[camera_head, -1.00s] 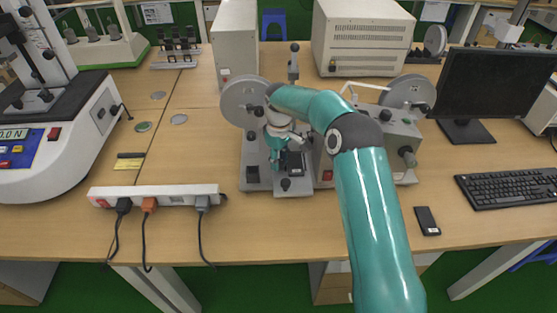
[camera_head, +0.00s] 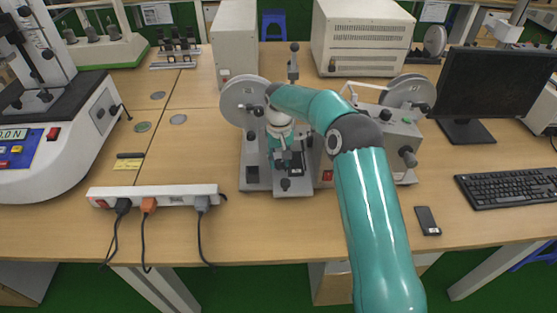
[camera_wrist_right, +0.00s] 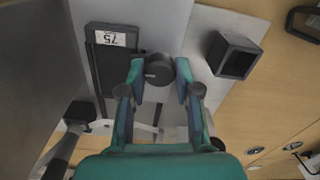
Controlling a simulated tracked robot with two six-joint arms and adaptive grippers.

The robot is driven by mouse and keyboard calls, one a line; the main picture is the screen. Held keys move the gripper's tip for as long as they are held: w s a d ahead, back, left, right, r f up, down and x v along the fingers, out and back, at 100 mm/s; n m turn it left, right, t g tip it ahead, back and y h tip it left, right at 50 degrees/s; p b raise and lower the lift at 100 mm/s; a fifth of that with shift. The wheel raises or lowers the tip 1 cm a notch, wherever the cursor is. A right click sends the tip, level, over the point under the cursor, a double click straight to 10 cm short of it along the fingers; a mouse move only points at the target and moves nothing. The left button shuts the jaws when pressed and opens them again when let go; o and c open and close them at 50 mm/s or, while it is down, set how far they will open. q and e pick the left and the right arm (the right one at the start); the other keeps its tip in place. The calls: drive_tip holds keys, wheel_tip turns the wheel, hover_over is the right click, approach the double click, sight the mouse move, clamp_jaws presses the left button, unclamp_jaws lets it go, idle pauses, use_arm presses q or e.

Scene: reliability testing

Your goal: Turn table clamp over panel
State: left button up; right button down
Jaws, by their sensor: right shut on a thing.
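My right gripper (camera_head: 286,162) points down over the grey machine (camera_head: 255,180) in the middle of the bench. In the right wrist view, the two teal fingers (camera_wrist_right: 160,82) are shut on a round black knob (camera_wrist_right: 158,68), one finger on each side. I take this knob to be part of the table clamp; the rest of the clamp is mostly hidden. A dark rectangular block with a white label reading 75 (camera_wrist_right: 112,62) lies beside the knob. It may be the panel, but I cannot be sure. My left gripper is not in view.
A square black hollow part (camera_wrist_right: 232,56) stands on the plate near the knob. A second grey machine (camera_head: 395,135) stands close on the right. A power strip (camera_head: 155,195) lies in front at left; a phone (camera_head: 428,220) and keyboard (camera_head: 510,186) lie at right.

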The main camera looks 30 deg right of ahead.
sight(279, 161)
idle(0.4)
drive_tip(key=c, duration=0.8)
unclamp_jaws()
wheel_tip(279, 161, up, 12)
